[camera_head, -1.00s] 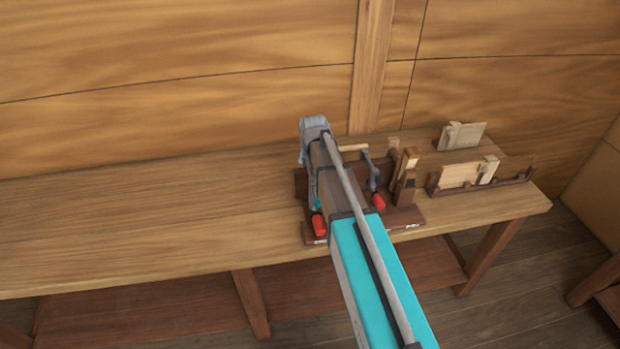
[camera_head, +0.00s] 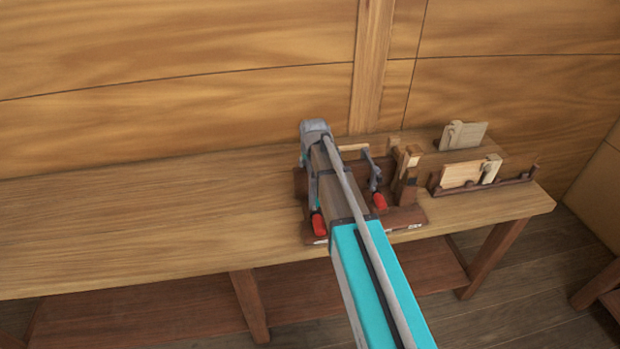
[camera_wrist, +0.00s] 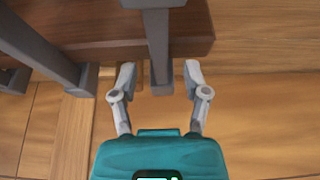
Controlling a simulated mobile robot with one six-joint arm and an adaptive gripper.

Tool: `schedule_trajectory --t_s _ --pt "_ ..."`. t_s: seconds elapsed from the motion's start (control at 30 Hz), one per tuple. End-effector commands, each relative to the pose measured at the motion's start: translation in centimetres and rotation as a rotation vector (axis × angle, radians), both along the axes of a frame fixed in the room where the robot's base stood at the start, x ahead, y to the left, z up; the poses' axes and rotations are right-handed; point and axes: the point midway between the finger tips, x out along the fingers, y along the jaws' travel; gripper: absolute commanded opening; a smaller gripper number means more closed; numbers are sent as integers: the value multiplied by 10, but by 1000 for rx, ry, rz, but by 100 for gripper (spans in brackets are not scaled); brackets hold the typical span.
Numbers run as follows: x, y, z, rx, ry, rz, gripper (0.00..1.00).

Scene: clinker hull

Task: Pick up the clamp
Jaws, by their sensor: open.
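Two grey clamps with red handles stand at the dark wooden block on the bench. In the head view the left clamp's red handle (camera_head: 319,225) shows beside my arm, and the right clamp (camera_head: 376,180) is just past the arm. In the wrist view a grey clamp bar (camera_wrist: 158,45) comes down between the fingertips of my gripper (camera_wrist: 160,72). The fingers are apart, with a gap to the bar on each side. I cannot tell for certain which clamp this is. My arm hides the fingers in the head view.
The dark wooden block (camera_wrist: 185,30) lies just beyond the fingertips. More grey bars (camera_wrist: 55,55) stand to the left in the wrist view. A rack with wooden pieces (camera_head: 510,181) is on the bench's right part. The bench's left part (camera_head: 150,215) is clear.

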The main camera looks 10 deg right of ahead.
Motion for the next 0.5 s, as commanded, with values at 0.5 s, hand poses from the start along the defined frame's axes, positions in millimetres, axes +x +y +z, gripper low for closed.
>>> schedule_trajectory --t_s 0.5 --pt "7 1 -17 0 0 0 60"
